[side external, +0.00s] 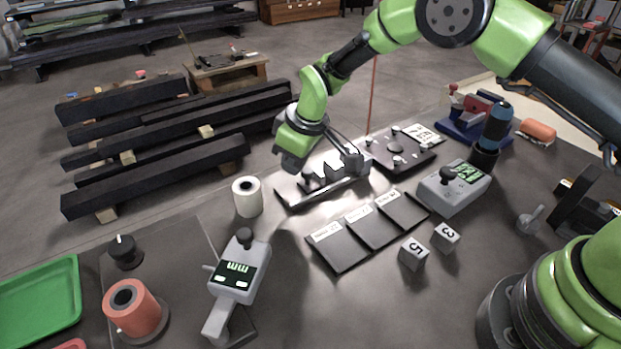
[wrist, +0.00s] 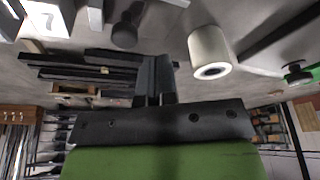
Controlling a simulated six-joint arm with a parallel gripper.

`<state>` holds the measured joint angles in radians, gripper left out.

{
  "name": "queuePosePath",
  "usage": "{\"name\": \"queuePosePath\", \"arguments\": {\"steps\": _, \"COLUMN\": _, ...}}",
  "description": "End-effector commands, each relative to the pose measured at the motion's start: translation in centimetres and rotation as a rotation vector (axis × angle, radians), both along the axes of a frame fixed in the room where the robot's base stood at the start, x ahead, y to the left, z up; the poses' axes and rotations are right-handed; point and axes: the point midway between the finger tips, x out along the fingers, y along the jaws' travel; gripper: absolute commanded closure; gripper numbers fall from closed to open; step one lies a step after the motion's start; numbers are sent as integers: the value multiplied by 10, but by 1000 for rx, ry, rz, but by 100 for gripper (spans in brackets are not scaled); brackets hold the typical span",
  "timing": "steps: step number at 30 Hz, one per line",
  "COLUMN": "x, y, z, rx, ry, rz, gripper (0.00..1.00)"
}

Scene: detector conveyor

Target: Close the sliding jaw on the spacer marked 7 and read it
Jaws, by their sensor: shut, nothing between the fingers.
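The spacer marked 7 (wrist: 45,20) is a white cube at the top left edge of the wrist view. In the side view the pale spacer block (side external: 334,168) sits on the slide rail (side external: 290,197), its digit not readable. A pale jaw piece (wrist: 95,14) shows between knob and spacer, with an apparent gap before the spacer. My gripper (side external: 289,166) is shut and empty, above and behind the knob, apart from it; its fingers show in the wrist view (wrist: 155,65).
A white roll (side external: 247,197) stands just left of the rail. A grey readout (side external: 240,270) is front left, another (side external: 455,188) right. A dark three-part tray (side external: 340,250) and cubes marked 5 (side external: 414,254) and 3 (side external: 446,237) lie in front.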

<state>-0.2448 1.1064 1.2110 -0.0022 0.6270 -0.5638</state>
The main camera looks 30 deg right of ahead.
Motion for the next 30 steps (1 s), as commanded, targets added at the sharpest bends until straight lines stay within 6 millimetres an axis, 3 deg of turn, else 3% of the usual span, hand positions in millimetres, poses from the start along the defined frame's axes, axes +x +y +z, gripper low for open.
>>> {"name": "queuePosePath", "arguments": {"steps": 11, "x": 0, "y": 0, "z": -1, "rx": 0, "ry": 0, "rz": 0, "gripper": 100}}
{"name": "queuePosePath", "arguments": {"steps": 30, "x": 0, "y": 0, "z": -33, "rx": 0, "ry": 1, "rz": 0, "gripper": 100}}
